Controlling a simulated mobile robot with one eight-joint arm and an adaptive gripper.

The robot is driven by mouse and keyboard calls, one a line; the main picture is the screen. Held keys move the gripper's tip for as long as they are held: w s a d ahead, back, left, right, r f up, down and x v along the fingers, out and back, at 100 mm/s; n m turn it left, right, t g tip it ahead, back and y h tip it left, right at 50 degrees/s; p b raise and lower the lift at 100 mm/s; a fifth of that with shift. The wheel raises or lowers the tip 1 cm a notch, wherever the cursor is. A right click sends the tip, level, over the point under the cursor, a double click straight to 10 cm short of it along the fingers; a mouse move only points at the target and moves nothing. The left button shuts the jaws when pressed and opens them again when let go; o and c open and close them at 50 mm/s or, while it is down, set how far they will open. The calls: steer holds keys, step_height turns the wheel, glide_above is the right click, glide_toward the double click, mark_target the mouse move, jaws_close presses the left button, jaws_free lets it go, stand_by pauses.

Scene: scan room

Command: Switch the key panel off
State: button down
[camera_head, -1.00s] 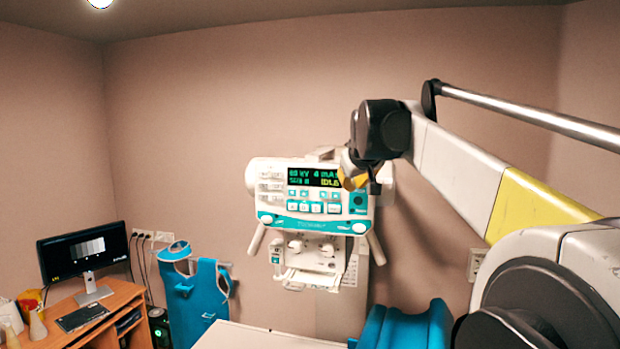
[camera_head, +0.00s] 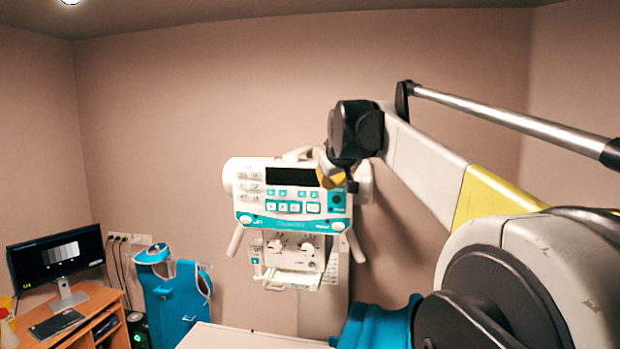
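The key panel (camera_head: 291,197) is a white and teal unit near the middle of the view, on the front of a machine by the back wall. Its display (camera_head: 291,177) is dark, with no text on it. Rows of small buttons lie below and left of the display. My gripper (camera_head: 335,178), partly yellow and dark, is in front of the panel's upper right part and overlaps the display's right end. Its fingers are small and mostly hidden by the wrist, so its opening and any contact with the panel cannot be made out.
Two handles hang from the machine's sides. A pale table top (camera_head: 240,338) lies below it, with a blue cushion-like shape (camera_head: 377,322) to its right. A blue apron (camera_head: 176,298) hangs at left, beside a wooden desk (camera_head: 98,300) with a monitor (camera_head: 56,258).

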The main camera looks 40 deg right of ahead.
stand_by(0.4)
steer(key=shift+s+a, duration=0.5)
steer(key=shift+a, duration=0.15)
steer(key=shift+s+a, duration=1.6)
steer(key=shift+a, duration=0.25)
steer(key=shift+f, duration=0.1)
steer(key=s+a+f+n+y+b, duration=0.1)
steer(key=s+a+f+b, duration=0.5)
steer(key=f, duration=1.8)
steer(key=s+a+f+n+g+y+b, duration=0.1)
steer(key=s+a+f+y+b, duration=0.2)
steer(key=a+f+b, duration=1.2)
steer(key=s+a+f+y+b, duration=0.2)
steer(key=s+a+f+b, duration=0.8)
steer(key=f+b, duration=0.9)
step_height(320, 180, down, 14)
steer(key=shift+a+f+n+g+b, duration=0.2)
steer(key=shift+a+n+g+b, duration=0.15)
steer(key=shift+a, duration=0.35)
steer(key=shift+s, duration=0.1)
